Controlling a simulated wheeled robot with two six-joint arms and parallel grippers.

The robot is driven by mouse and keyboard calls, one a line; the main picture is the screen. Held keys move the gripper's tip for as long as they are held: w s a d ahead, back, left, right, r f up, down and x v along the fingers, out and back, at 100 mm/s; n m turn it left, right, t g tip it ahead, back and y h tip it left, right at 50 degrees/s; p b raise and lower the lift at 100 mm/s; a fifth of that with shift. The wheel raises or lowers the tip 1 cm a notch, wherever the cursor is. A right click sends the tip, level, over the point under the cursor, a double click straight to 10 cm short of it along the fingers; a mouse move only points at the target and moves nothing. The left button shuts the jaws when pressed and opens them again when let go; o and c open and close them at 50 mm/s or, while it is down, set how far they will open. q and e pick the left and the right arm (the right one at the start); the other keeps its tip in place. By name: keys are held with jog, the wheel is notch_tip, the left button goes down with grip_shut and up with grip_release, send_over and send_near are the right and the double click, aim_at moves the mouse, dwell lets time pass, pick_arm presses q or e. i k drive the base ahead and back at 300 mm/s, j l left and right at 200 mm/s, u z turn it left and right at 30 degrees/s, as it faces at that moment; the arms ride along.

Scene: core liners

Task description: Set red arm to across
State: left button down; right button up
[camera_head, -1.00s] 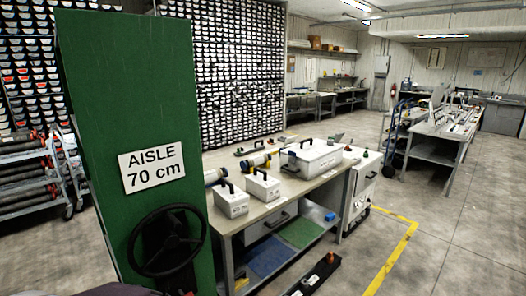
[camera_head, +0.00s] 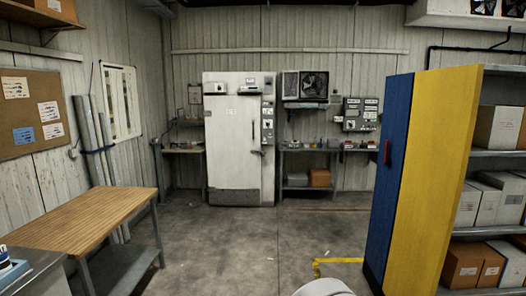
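A small red handle-like part (camera_head: 387,153) shows on the blue panel (camera_head: 392,170) at the right. It looks upright; I cannot tell whether it is the red arm. No other clearly red lever shows. Neither of my grippers is in view. A pale rounded shape is cut off at the bottom edge, and I cannot tell what it is.
A yellow panel (camera_head: 438,170) adjoins the blue one, beside shelves of boxes (camera_head: 495,128). A white cabinet (camera_head: 236,140) stands at the back wall. A wooden-topped table (camera_head: 80,218) is at the left.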

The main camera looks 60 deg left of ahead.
aim_at(386, 160)
jog(key=u, duration=1.3)
